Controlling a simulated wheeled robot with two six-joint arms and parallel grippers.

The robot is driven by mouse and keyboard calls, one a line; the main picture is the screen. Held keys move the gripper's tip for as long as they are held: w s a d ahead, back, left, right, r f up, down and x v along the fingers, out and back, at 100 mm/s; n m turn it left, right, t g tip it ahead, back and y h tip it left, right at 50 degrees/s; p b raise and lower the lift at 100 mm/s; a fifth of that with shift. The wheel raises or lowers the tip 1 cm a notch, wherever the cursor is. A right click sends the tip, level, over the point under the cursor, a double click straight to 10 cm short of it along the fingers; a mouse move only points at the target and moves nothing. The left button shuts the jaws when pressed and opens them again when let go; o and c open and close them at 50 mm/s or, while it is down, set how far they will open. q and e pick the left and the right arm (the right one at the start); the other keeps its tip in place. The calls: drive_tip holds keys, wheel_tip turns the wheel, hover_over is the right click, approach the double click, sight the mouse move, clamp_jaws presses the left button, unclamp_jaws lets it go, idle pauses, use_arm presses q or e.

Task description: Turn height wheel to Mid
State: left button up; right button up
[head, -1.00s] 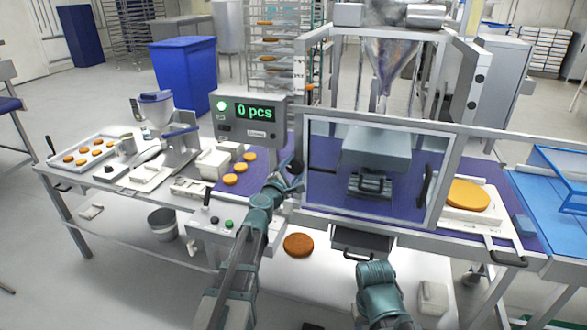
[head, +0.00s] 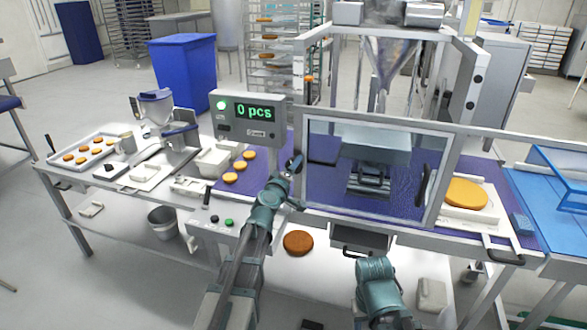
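My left arm reaches up to the left post of the windowed machine (head: 378,222). My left gripper (head: 291,168) is at that post, close to a small dark part there. It is too small and overlapped to tell whether the fingers are apart or closed, or touching anything. I cannot make out the height wheel or its Mid mark; the gripper may hide them. My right arm (head: 379,285) shows at the bottom centre, below the machine's front; its gripper fingers cannot be seen.
A display reading "0 pcs" (head: 247,112) stands just left of the post. A control box with a green button (head: 229,222) is below it. A brown round (head: 298,243) lies on the lower shelf between my arms. An orange round (head: 466,193) sits at the right.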

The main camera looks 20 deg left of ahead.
use_arm(q)
drive_tip(key=shift+s+f+m+y, duration=0.15)
drive_tip(key=shift+m+y, duration=0.15)
drive_tip(key=shift+m, duration=1.5)
drive_tip(key=shift+d, duration=0.1)
drive_tip(key=o, duration=1.3)
drive_tip(key=shift+o, duration=0.2)
